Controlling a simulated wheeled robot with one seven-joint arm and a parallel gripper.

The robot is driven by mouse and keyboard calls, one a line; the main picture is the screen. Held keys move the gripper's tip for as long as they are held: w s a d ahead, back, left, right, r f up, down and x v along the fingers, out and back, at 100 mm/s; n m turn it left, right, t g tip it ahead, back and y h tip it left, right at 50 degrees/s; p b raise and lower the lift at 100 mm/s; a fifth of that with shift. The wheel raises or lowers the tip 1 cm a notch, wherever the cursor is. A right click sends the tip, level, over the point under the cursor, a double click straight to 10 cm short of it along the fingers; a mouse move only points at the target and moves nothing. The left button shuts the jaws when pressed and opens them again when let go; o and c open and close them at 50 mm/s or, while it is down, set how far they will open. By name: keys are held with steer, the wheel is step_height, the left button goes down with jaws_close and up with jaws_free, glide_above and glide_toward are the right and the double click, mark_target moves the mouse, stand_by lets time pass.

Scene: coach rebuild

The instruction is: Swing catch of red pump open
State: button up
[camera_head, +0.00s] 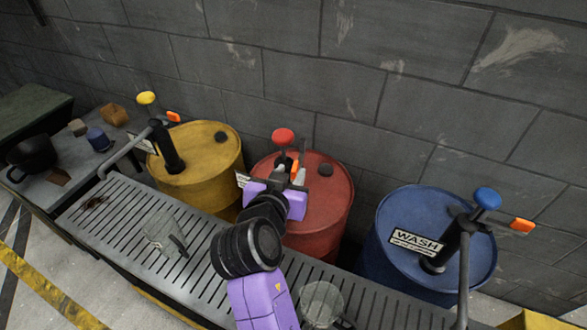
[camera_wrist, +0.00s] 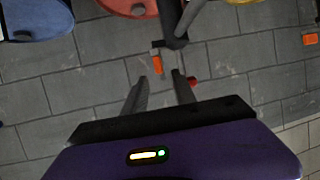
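The red pump stands on the red drum (camera_head: 325,205) in the middle, its red knob (camera_head: 283,135) on top. Its orange catch (camera_head: 294,167) is partly hidden by my gripper in the head view. In the wrist view the catch (camera_wrist: 157,64) sticks out from the dark pump body (camera_wrist: 174,38). My gripper (camera_wrist: 160,76) is open, with a finger to each side of the catch and the catch just beyond or at the fingertips. I cannot tell whether they touch. In the head view my gripper (camera_head: 288,176) hides most of the pump body.
A yellow drum (camera_head: 205,180) with a yellow-knobbed pump stands left, and a blue drum (camera_head: 395,255) with a blue-knobbed pump and WASH label stands right. Clear jugs (camera_head: 162,232) (camera_head: 322,302) stand on the slatted grate (camera_head: 118,215) in front. A block wall (camera_head: 350,80) rises close behind.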

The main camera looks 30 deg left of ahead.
steer(key=v, duration=0.2)
steer(key=shift+s+d+r, duration=0.1)
steer(key=shift+s, duration=0.2)
stand_by(0.3)
steer(key=s+a+r+n+y, duration=0.1)
steer(key=a+r+n+y, duration=0.2)
steer(key=r+y, duration=0.15)
steer(key=s+d+f+t, duration=0.15)
steer(key=s+d, duration=0.25)
steer(key=d, duration=0.5)
steer(key=s+d+f+t, duration=0.1)
steer(key=s+d+f, duration=0.25)
steer(key=d, duration=0.55)
steer(key=s+d+f+t, duration=0.1)
steer(key=s+d, duration=0.4)
steer(key=d, duration=0.4)
steer(key=s+d+f+m+g+h, duration=0.1)
steer(key=s+d+f+m+h, duration=0.2)
steer(key=s+d, duration=1.6)
steer(key=d+m+h, duration=0.1)
steer(key=m+h, duration=0.2)
steer(key=h, duration=0.2)
steer(key=shift+s+g, duration=0.3)
steer(key=shift+g, duration=0.05)
